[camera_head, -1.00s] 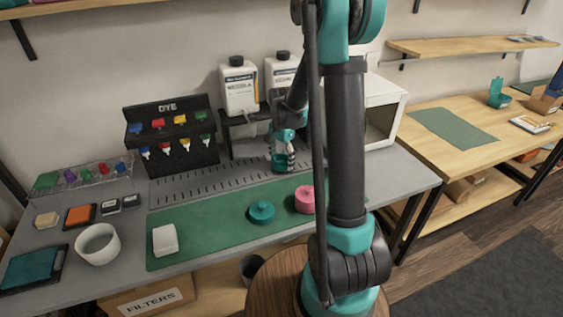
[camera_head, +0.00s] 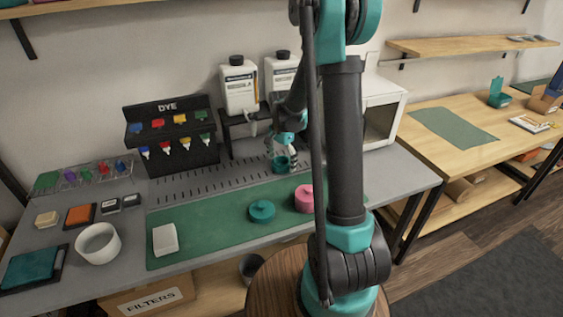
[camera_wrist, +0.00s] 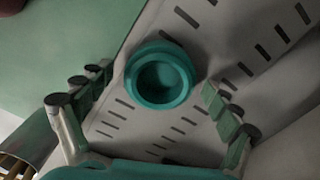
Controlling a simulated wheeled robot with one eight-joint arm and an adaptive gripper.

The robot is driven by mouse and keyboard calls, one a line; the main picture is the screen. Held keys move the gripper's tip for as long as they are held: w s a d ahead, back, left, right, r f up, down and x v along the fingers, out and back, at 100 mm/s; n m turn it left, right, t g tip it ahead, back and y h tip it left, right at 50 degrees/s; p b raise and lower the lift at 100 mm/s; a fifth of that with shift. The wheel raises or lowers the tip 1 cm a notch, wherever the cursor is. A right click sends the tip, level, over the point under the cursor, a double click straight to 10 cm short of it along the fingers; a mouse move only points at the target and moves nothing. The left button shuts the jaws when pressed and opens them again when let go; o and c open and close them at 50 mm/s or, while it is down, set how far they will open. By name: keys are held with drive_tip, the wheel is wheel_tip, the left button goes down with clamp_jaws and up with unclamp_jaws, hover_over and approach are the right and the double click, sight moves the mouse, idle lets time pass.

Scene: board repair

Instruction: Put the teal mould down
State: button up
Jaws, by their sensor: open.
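The teal mould (camera_wrist: 160,76), a round open cup, stands upright on the grey slotted strip (camera_wrist: 95,130); its inside looks empty. In the head view the mould (camera_head: 281,163) is at the back of the bench, below the dispenser bottles. My gripper (camera_wrist: 155,95) is open, with one finger to either side of the mould and gaps between. In the head view my gripper (camera_head: 291,148) is just above and to the right of the mould, partly hidden by my arm.
A round teal piece (camera_head: 262,211) and a pink one (camera_head: 304,198) lie on the green mat (camera_head: 210,235). White bottles (camera_head: 239,85) stand behind the mould, and a dye rack (camera_head: 170,135) is to its left. The strip between rack and mould is clear.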

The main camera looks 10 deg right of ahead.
wheel_tip(320, 180, up, 12)
idle(0.5)
drive_tip(key=shift+r, duration=0.1)
